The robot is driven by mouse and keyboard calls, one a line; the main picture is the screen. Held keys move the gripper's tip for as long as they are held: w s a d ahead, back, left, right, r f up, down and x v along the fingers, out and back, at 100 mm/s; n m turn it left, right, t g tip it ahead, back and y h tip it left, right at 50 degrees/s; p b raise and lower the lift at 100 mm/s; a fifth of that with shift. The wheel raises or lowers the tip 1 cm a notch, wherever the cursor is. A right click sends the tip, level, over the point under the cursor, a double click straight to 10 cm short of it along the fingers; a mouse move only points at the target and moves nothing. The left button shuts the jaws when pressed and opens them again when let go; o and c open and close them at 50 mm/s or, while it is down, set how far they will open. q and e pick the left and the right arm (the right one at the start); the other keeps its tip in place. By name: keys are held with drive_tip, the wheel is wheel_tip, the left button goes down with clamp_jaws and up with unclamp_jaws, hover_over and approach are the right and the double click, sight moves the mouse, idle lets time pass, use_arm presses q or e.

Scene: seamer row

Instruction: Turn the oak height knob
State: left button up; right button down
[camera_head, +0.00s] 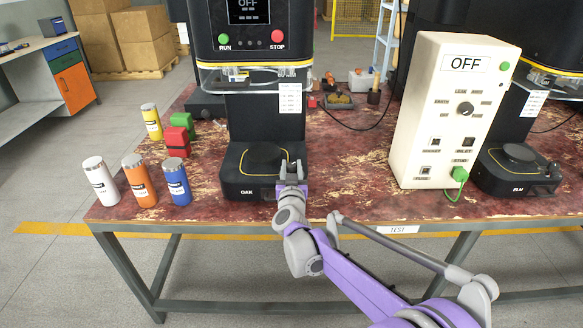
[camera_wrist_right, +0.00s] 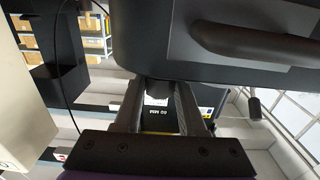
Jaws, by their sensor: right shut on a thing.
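The oak seamer (camera_head: 240,180), a black machine with an OAK label on its base, stands at the middle of the table. My right gripper (camera_head: 291,177) is at the front right corner of its base. In the right wrist view my right gripper (camera_wrist_right: 159,88) has its two fingers on either side of a small dark knob (camera_wrist_right: 158,90), the oak height knob, and is shut on it. A label reading 60 MM shows just beyond it. In the head view the knob is hidden by the gripper. My left gripper is not in view.
White (camera_head: 100,181), orange (camera_head: 140,181) and blue (camera_head: 177,182) cans stand at the table's front left. A yellow can (camera_head: 151,121) and red and green blocks are behind them. A white control box (camera_head: 450,110) reading OFF and the elm seamer (camera_head: 515,172) stand to the right.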

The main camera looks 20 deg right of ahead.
drive_tip(key=shift+a+m+h, duration=0.1)
drive_tip(key=shift+m+h, duration=0.2)
drive_tip(key=shift+h, duration=0.1)
drive_tip(key=m+g+h, duration=0.1)
drive_tip(key=m+h, duration=0.1)
drive_tip(key=h, duration=0.1)
drive_tip(key=shift+g, duration=0.3)
drive_tip(key=m+g+h+p, duration=0.1)
drive_tip(key=m+g+h, duration=0.1)
drive_tip(key=h, duration=0.1)
drive_tip(key=shift+m, duration=0.3)
drive_tip(key=m+g+h+p, duration=0.1)
drive_tip(key=m+g+h, duration=0.2)
drive_tip(key=g, duration=0.1)
drive_tip(key=shift+m+g+h, duration=0.3)
drive_tip(key=shift+g+h, duration=0.1)
drive_tip(key=shift+m+g+h+p, duration=0.45)
drive_tip(key=shift+m+g+h, duration=0.35)
drive_tip(key=shift+m+g, duration=0.65)
drive_tip(key=shift+g, duration=0.85)
drive_tip(key=shift+c, duration=2.4)
unclamp_jaws()
